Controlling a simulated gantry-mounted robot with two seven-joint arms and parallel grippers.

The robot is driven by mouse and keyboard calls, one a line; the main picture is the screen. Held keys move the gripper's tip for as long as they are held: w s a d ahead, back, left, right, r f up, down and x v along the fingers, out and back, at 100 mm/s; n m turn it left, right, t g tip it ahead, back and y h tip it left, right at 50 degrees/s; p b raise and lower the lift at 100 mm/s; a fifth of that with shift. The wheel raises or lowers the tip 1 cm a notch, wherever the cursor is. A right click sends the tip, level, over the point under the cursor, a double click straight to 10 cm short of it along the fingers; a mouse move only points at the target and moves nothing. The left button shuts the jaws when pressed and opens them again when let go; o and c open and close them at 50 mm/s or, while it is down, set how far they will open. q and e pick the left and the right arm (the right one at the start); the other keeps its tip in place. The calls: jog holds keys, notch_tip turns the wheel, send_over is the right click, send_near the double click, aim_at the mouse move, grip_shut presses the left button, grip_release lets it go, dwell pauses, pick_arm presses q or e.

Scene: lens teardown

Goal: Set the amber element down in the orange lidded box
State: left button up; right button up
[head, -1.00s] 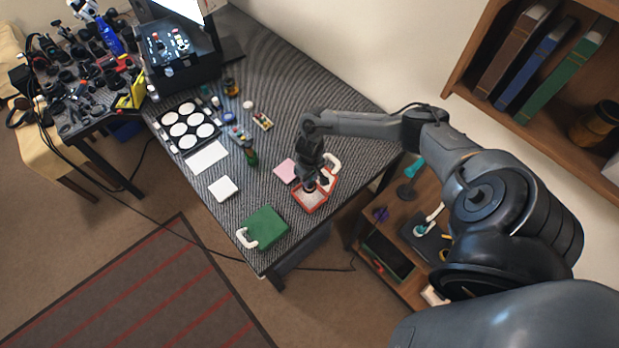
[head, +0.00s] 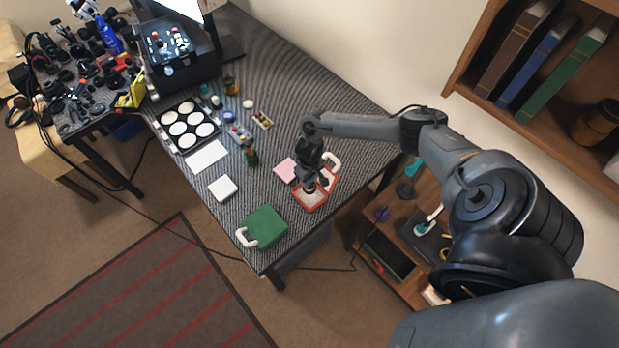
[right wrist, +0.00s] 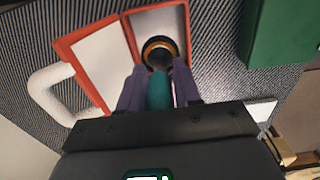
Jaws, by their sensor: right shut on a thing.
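The orange lidded box (head: 312,207) stands open near the table's right edge, its lid folded back with a white handle (head: 333,161). It also shows in the right wrist view (right wrist: 185,22), with a pale inside. My right gripper (head: 311,186) points down over the box. In the right wrist view its fingers (right wrist: 161,88) are shut on a teal tool (right wrist: 159,92). The amber element (right wrist: 160,50), a dark round piece with an amber ring, shows just past the tool's end, over the box's inside. I cannot tell whether it touches the floor. My left gripper is not in view.
A green box (head: 264,227) with a white handle stands near the front corner. A pink pad (head: 285,170) lies close beside the orange box. A white pad (head: 223,188), a white sheet (head: 207,156) and a tray of white discs (head: 187,125) lie farther left.

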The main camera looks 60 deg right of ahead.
aim_at(310, 186)
jog(key=shift+f+b, duration=0.35)
jog(key=shift+f, duration=0.65)
jog(key=shift+f, duration=0.25)
jog(key=shift+f, duration=0.1)
jog(key=shift+f+b, duration=0.75)
jog(key=shift+f, duration=0.35)
jog(key=shift+f, duration=0.35)
dwell(0.7)
jog(key=shift+f+b, duration=0.3)
